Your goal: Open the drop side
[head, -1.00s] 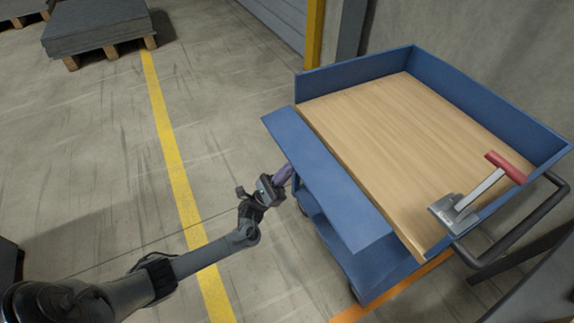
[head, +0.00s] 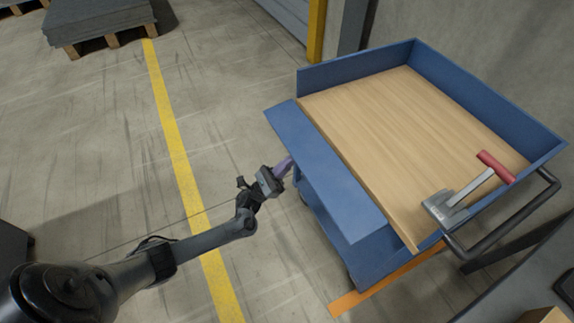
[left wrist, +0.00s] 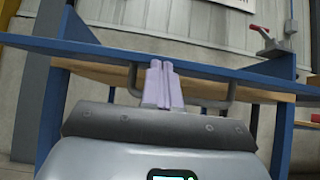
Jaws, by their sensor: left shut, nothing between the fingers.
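The blue drop side (head: 325,170) is the near-left wall of the blue cart (head: 480,95). It is folded outward, lying roughly level beside the wooden deck (head: 415,130), while the other visible walls stand upright. In the left wrist view, the drop side (left wrist: 90,48) shows nearly edge-on, with a grey bar handle (left wrist: 232,92) below it. My left gripper (head: 286,163) is at the drop side's outer edge, its purple fingers shut and empty. In the left wrist view, the fingertips (left wrist: 160,72) overlap the handle's span, just under the panel; contact cannot be told. My right gripper is out of view.
A red-handled metal tool (head: 465,195) is at the deck's right end. A dark push handle (head: 510,220) sticks out there. A pallet with grey sheets (head: 100,18) stands at the back left. The floor left of the cart is clear, with a yellow line (head: 180,170).

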